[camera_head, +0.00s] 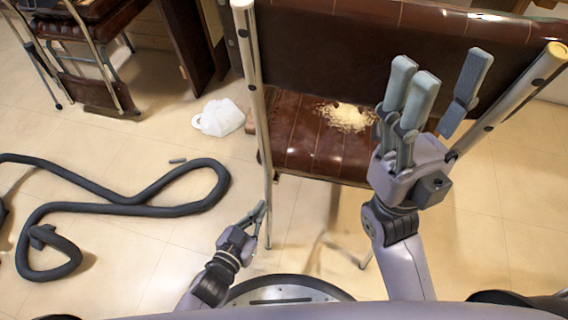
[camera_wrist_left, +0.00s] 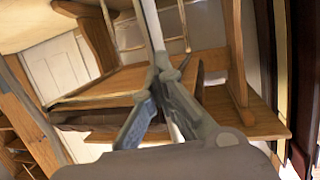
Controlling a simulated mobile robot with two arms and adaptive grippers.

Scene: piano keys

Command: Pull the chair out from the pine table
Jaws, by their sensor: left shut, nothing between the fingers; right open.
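The chair (camera_head: 330,52) has a brown leather backrest between two silver metal posts and a brown seat below, with a pale crumbly heap on it. My left gripper (camera_head: 261,209) is low beside the chair's left metal post, with its fingers shut and empty. In the left wrist view, the left gripper (camera_wrist_left: 164,75) appears with a pale post behind its fingertips; contact cannot be told. My right gripper (camera_head: 446,84) is open in front of the backrest, near the right post. A light wooden structure (camera_wrist_left: 262,120), possibly the pine table, shows in the left wrist view.
A dark hose (camera_head: 130,208) curls on the tiled floor at left. Another chair (camera_head: 92,65) and dark wooden furniture stand at upper left.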

